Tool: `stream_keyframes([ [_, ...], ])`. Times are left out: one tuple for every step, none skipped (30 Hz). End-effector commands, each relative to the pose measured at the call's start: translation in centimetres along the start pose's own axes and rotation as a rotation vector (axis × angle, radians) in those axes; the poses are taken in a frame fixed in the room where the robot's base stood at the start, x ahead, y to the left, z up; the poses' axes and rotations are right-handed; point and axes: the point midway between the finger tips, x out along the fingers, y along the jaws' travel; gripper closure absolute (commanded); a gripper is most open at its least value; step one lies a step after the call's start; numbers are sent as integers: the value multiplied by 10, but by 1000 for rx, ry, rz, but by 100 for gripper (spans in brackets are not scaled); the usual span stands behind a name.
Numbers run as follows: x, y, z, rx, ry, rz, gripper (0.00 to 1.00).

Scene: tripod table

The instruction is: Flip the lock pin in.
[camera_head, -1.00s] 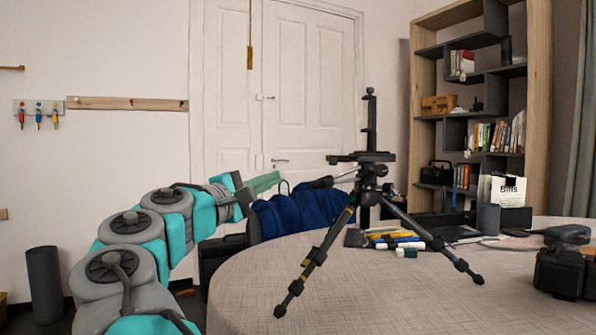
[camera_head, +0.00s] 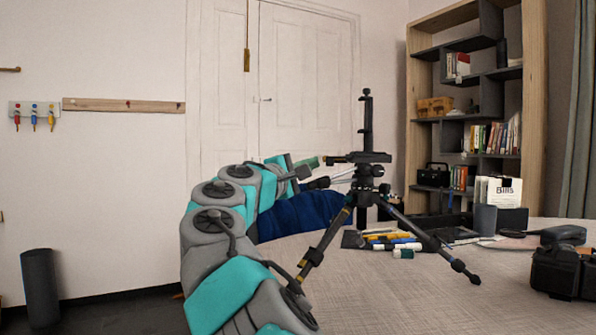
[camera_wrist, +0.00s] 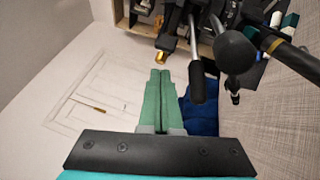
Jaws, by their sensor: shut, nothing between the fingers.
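A black tripod (camera_head: 369,171) stands on the round table with its legs spread and a flat plate on its head. My gripper (camera_head: 314,161) is left of the head, close to the plate's left end. In the wrist view my gripper's green fingers (camera_wrist: 160,72) are pressed together and hold nothing. A small brass-coloured piece (camera_wrist: 161,57), which looks like the lock pin, sits on the tripod head just beyond the fingertips. A small gap seems to separate them; contact cannot be told. In the head view the pin is too small to make out.
A black-tipped handle (camera_wrist: 197,84) and a round black knob (camera_wrist: 235,52) stick out right of my fingers. A dark blue cloth item (camera_head: 300,213) lies below my gripper. Markers (camera_head: 390,238) lie behind the tripod, and a camera (camera_head: 562,270) stands at right.

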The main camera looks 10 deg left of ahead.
Motion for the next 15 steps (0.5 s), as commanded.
stream_keyframes([
  [2,0,2,0,0,0,100],
  [2,0,2,0,0,0,100],
  [3,0,3,0,1,0,100],
  [3,0,3,0,1,0,100],
  [3,0,3,0,1,0,100],
  [4,0,3,0,1,0,100],
  [4,0,3,0,1,0,100],
  [4,0,3,0,1,0,100],
  [4,0,3,0,1,0,100],
  [4,0,3,0,1,0,100],
  [4,0,3,0,1,0,100],
  [4,0,3,0,1,0,100],
  [4,0,4,-1,1,0,100],
  [4,0,4,-1,1,0,100],
  [6,0,6,-1,0,0,100],
])
